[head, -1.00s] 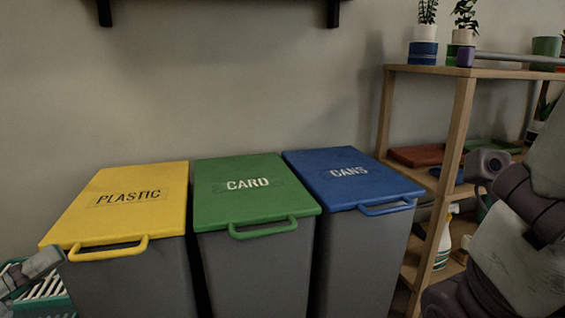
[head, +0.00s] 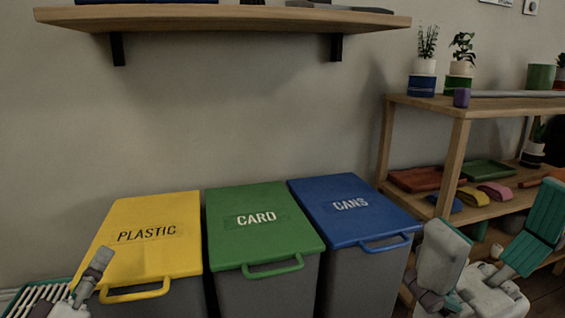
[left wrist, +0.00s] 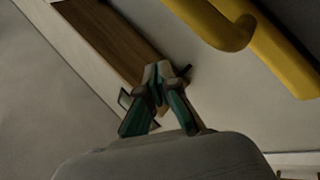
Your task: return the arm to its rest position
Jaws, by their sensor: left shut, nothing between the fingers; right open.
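My left gripper (head: 98,264) is at the lower left of the head view, in front of the yellow lid of the plastic bin (head: 150,225). In the left wrist view its fingers (left wrist: 157,72) are together with nothing between them. The bin's yellow handle (left wrist: 225,28) shows above and to the right of them, apart from the fingertips in the picture. My right gripper (head: 490,240) is at the lower right of the head view, its fingers spread and empty, in front of the wooden shelf unit (head: 456,165). Most of both arms is out of frame.
A slatted crate (head: 35,297) is at the lower left. A wall shelf (head: 230,17) hangs above the bins. The shelf unit bears pots and trays.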

